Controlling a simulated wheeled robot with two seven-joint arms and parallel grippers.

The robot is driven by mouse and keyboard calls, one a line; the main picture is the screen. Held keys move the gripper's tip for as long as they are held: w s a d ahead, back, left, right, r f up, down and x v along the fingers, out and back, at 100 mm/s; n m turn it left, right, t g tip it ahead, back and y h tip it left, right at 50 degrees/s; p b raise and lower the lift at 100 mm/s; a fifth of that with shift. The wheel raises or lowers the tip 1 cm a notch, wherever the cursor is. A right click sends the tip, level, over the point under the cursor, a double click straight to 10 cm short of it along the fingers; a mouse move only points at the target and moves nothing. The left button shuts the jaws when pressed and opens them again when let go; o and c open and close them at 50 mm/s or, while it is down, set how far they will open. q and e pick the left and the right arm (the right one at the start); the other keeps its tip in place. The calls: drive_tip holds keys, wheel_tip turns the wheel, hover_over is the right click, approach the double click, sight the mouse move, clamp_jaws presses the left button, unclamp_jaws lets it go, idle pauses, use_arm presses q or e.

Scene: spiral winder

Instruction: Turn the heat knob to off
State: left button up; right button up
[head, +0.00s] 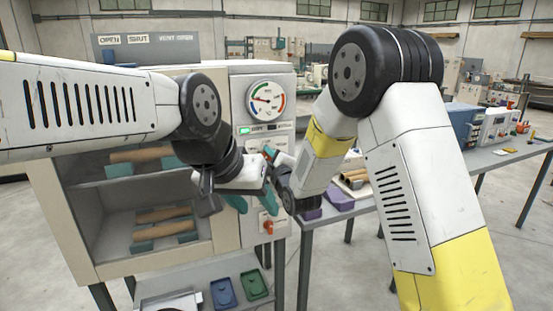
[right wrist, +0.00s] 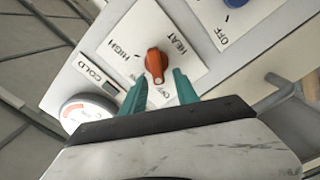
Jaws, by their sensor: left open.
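In the right wrist view an orange heat knob (right wrist: 156,62) sits on a white plate marked HIGH and HEAT, with small lettering partly visible below it. My right gripper (right wrist: 159,84) is open, with one teal finger on each side of the knob's lower end; contact cannot be told. In the head view my right gripper (head: 270,155) is at the panel below the gauge, largely covering the heat knob. My left gripper (head: 240,202) is open and empty, lower down in front of the machine.
Shelves with brown rolls (head: 165,213) lie to the left. Blue (head: 223,293) and green (head: 254,285) trays lie below. My left forearm crosses the machine's upper front.

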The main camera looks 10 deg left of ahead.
drive_tip(key=v, duration=0.7)
drive_tip(key=shift+s+d, duration=0.15)
drive_tip(key=shift+s, duration=0.05)
drive_tip(key=s+d+r+m+g+h, duration=0.25)
drive_tip(key=d+m, duration=0.25)
drive_tip(key=d, duration=0.4)
drive_tip(key=s+d+r+m+g+h, duration=0.1)
drive_tip(key=s+d+r+m+h, duration=0.15)
drive_tip(key=d+m, duration=0.45)
drive_tip(key=s+d+m+g+h, duration=0.1)
drive_tip(key=s+d+m+g, duration=0.1)
drive_tip(key=s+d, duration=0.5)
drive_tip(key=s+d+m+g+h, duration=0.1)
drive_tip(key=s+d+m+g, duration=0.2)
drive_tip(key=s+d, duration=0.4)
drive_tip(key=s+m, duration=0.1)
drive_tip(key=s, duration=0.5)
drive_tip(key=shift+s+d+h, duration=0.25)
drive_tip(key=shift+d+h, duration=0.05)
drive_tip(key=shift+h, duration=0.1)
drive_tip(key=shift+f, duration=0.1)
